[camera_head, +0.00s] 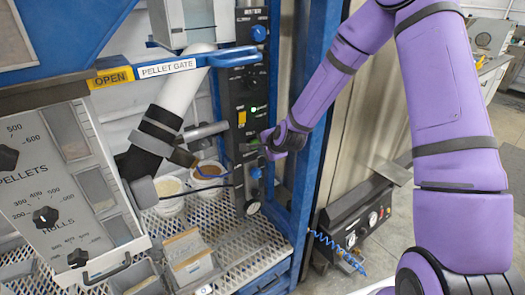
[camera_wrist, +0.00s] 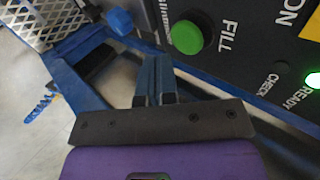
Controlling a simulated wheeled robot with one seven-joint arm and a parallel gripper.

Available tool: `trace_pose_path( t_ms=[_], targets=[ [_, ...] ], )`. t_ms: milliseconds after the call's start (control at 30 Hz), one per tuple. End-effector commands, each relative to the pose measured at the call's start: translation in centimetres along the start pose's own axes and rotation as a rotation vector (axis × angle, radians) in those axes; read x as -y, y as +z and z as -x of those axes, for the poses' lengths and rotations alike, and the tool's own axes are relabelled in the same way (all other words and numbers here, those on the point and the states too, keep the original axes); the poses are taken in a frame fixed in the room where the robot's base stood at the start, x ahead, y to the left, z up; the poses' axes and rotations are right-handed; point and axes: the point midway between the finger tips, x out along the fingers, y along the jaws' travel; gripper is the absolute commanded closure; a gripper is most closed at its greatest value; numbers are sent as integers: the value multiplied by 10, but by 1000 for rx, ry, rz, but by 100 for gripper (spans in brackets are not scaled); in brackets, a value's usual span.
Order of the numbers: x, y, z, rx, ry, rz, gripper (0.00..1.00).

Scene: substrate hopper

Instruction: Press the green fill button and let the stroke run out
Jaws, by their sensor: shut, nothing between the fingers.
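The green fill button (camera_wrist: 186,37) is a round cap on a black panel, beside the word FILL in the wrist view. In the head view the button (camera_head: 253,142) shows only as a small green patch near my fingertips. My gripper (camera_wrist: 155,62) is shut and empty, with its fingertips just below and left of the button in the wrist view. In the head view my gripper (camera_head: 264,137) is at the panel's right side. I cannot tell whether the fingertips touch the panel. A green light (camera_wrist: 313,80) marked READY is lit; the CHECK mark sits beside it.
The black control panel (camera_head: 231,88) stands in a blue frame (camera_head: 317,75). A blue knob (camera_wrist: 120,21) lies left of the button in the wrist view. White buckets (camera_head: 168,204) and an open carton (camera_head: 187,255) sit on the mesh deck. A yellow switch (camera_head: 242,117) is higher up.

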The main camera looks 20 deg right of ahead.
Motion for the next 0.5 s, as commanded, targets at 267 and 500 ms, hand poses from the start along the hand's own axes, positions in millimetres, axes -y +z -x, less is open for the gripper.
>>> trace_pose_path(
  t_ms=[267,500],
  targets=[
    [-1,0,32,0,2,0,100],
    [-2,-1,67,-2,2,1,100]
  ],
)
